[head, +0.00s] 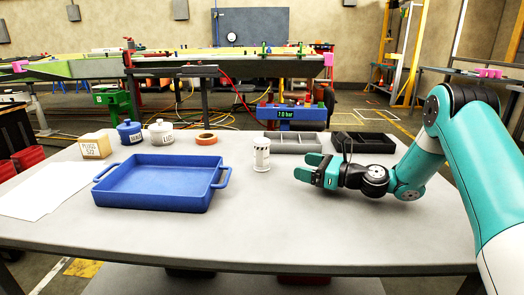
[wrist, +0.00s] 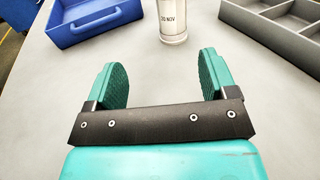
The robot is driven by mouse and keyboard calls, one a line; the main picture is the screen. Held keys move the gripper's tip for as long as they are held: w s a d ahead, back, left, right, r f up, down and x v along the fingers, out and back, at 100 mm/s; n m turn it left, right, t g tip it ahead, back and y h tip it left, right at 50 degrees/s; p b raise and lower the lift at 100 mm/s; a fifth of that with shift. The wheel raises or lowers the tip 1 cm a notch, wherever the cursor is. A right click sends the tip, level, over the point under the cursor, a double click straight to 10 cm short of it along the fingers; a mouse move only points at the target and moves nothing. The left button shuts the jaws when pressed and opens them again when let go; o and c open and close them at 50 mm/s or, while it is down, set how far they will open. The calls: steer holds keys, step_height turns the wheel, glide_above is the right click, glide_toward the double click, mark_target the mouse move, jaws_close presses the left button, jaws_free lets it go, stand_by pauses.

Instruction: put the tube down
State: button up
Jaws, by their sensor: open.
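The tube (head: 261,155) is a white cylinder with a label, standing upright on the grey table (head: 300,225) to the right of the blue tray. In the wrist view the tube (wrist: 172,20) shows at the top middle, with "20 NOV" on its label; its top is cut off. My gripper (head: 308,167) is to the right of the tube in the head view, its fingers pointing at it. The fingers (wrist: 160,80) are apart with nothing between them. The tube is beyond the fingertips and a gap shows between.
A blue tray (head: 152,207) with handles stands left. Behind are a grey divided bin (head: 292,146), a black bin (head: 372,147), an orange tape roll (head: 206,139), two lidded pots (head: 162,133) (head: 130,133) and a yellowish box (head: 95,147). White paper (head: 45,190) lies far left. The front table is clear.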

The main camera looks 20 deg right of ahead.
mark_target(258, 151)
steer(key=shift+w+d+m, duration=0.25)
steer(key=shift+d+m, duration=0.05)
steer(key=shift+m, duration=0.1)
steer(key=p+x, duration=0.2)
steer(key=x, duration=0.9)
steer(key=shift+w+a, duration=0.15)
steer(key=shift+w, duration=0.1)
steer(key=shift+w+d+x, duration=0.1)
steer(key=shift+x, duration=0.8)
steer(key=shift+w+d+x, duration=0.1)
steer(key=shift+w+x, duration=0.05)
steer(key=shift+x, duration=0.8)
steer(key=shift+w+d+x, duration=0.1)
steer(key=shift+d+x, duration=0.05)
steer(key=shift+x, duration=0.75)
steer(key=shift+r, duration=0.1)
steer(key=c, duration=1.1)
steer(key=shift+c, duration=0.2)
